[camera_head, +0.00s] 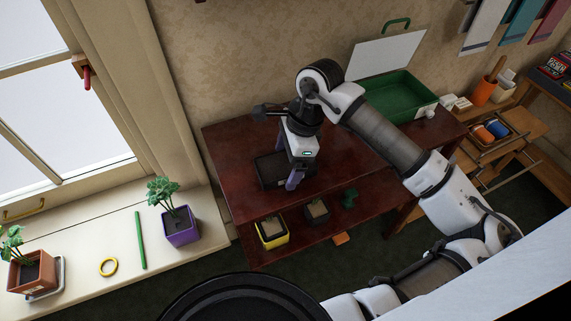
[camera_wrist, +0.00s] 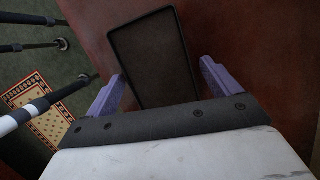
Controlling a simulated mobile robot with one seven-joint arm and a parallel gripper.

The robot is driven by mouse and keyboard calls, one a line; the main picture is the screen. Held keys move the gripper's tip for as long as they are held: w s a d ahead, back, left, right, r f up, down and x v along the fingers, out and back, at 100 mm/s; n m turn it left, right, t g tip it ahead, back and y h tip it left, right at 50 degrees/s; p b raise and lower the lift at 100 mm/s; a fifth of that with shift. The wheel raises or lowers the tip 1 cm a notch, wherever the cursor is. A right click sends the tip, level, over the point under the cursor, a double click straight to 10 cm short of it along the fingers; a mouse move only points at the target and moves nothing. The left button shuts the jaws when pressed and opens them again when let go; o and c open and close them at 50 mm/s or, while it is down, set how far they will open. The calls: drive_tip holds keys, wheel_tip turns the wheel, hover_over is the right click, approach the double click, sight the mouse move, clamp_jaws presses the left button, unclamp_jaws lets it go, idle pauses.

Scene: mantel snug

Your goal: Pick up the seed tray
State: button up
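The seed tray (camera_head: 268,172) is a dark, shallow rectangular tray on the red-brown table. In the wrist view the tray (camera_wrist: 151,58) has a black rim and a dark brown inside. My gripper (camera_head: 291,181) is over the tray's right part in the head view and partly hides it. In the wrist view my gripper (camera_wrist: 160,85) has its two purple fingers spread wide, one on each side of the tray's near end. The gap between them looks empty of anything gripped. I cannot tell whether either finger touches the tray.
A green box (camera_head: 402,98) with a raised white lid stands at the table's back right. The table's lower shelf holds a yellow pot (camera_head: 272,232) and a dark pot (camera_head: 317,211). A windowsill (camera_head: 120,236) with a purple pot (camera_head: 180,228) is at left. The table's left top (camera_head: 235,150) is clear.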

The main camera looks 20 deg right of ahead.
drive_tip(key=c, duration=1)
